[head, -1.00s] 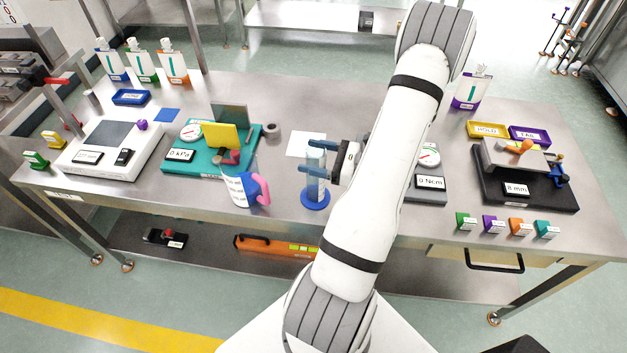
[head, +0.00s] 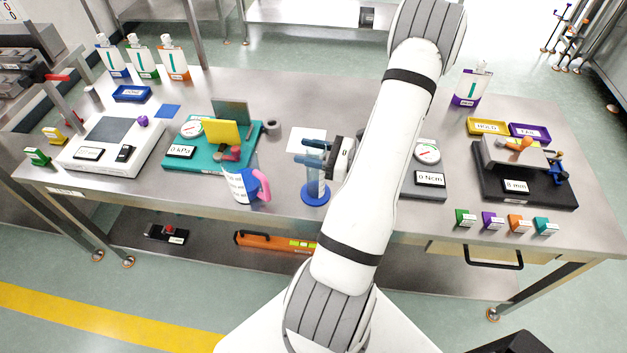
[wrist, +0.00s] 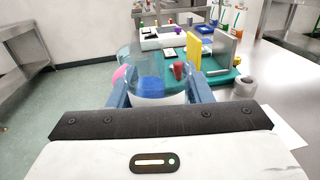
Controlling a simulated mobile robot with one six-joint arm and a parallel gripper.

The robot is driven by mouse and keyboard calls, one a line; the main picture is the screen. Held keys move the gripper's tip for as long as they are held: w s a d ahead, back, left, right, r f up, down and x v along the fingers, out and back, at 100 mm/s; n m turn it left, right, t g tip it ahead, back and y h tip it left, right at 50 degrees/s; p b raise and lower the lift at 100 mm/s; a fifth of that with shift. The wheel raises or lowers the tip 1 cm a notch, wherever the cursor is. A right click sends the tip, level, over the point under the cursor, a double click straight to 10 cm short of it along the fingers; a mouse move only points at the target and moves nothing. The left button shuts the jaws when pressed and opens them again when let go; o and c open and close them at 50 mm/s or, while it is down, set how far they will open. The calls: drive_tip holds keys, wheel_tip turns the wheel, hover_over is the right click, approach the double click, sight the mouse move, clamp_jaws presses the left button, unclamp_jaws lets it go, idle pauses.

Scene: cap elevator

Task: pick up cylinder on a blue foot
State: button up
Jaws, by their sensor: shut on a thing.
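The cylinder on a blue foot (head: 316,188) stands upright near the front middle of the table in the head view. It is a slim clear tube on a round blue base. My gripper (head: 311,153) has its blue fingers around the upper part of the tube and is shut on it. In the wrist view my gripper's fingers (wrist: 160,90) rise left and right of clear, blue-tinted shapes; the tube is hard to tell apart from the jug behind it. Whether the foot touches the table is hard to tell.
A clear jug (head: 238,186) with a pink handle stands close left of the cylinder. A teal board (head: 178,165) with a gauge is behind it. A grey gauge device (head: 425,190) is right of my arm. A white sheet (head: 303,136) lies behind.

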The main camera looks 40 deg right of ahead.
drive_tip(key=shift+c, duration=1.4)
wheel_tip(320, 180, up, 10)
drive_tip(key=b, duration=0.1)
